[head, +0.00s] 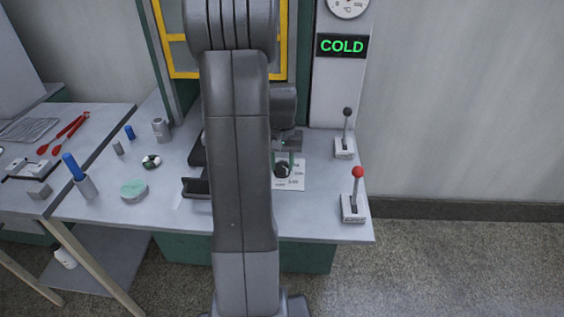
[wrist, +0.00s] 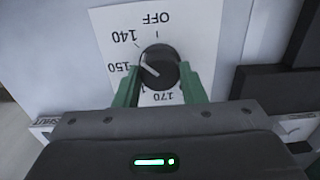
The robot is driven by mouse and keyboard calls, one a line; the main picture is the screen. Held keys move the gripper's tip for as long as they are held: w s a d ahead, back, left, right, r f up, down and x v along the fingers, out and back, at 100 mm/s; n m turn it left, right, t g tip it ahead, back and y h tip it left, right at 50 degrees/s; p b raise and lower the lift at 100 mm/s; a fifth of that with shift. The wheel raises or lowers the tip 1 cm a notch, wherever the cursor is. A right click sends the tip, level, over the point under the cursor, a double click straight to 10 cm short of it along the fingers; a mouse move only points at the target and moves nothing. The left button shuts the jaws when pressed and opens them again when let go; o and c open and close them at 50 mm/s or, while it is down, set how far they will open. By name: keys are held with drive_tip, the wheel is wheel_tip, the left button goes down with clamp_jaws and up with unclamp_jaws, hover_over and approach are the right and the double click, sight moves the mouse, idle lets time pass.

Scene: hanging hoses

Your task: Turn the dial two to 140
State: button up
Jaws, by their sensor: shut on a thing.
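The dial (wrist: 160,62) is a round black knob with a white pointer line, set on a white plate (wrist: 105,25) marked OFF, 140, 150 and 170. Its pointer is near the 150 mark. The green fingers of my gripper (wrist: 158,80) are on either side of the knob, shut on it. In the head view the dial (head: 283,170) sits on its white plate (head: 297,184) on the bench, below my gripper (head: 287,160). The lettering there is too small to read. My arm hides part of the bench to the left of it.
A lever with a red knob (head: 358,172) and one with a black knob (head: 347,113) stand right of the dial. A green COLD sign (head: 342,46) and a gauge (head: 348,5) are above. A green-topped round thing (head: 134,190) and small cylinders are at left.

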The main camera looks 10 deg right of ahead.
sight(282, 165)
drive_tip(key=o, duration=1)
drive_tip(key=shift+r, duration=0.15)
wheel_tip(282, 165, up, 14)
drive_tip(key=shift+f, duration=0.2)
drive_tip(key=shift+f, duration=0.1)
wheel_tip(282, 165, down, 14)
drive_tip(key=shift+r, duration=0.15)
idle(0.3)
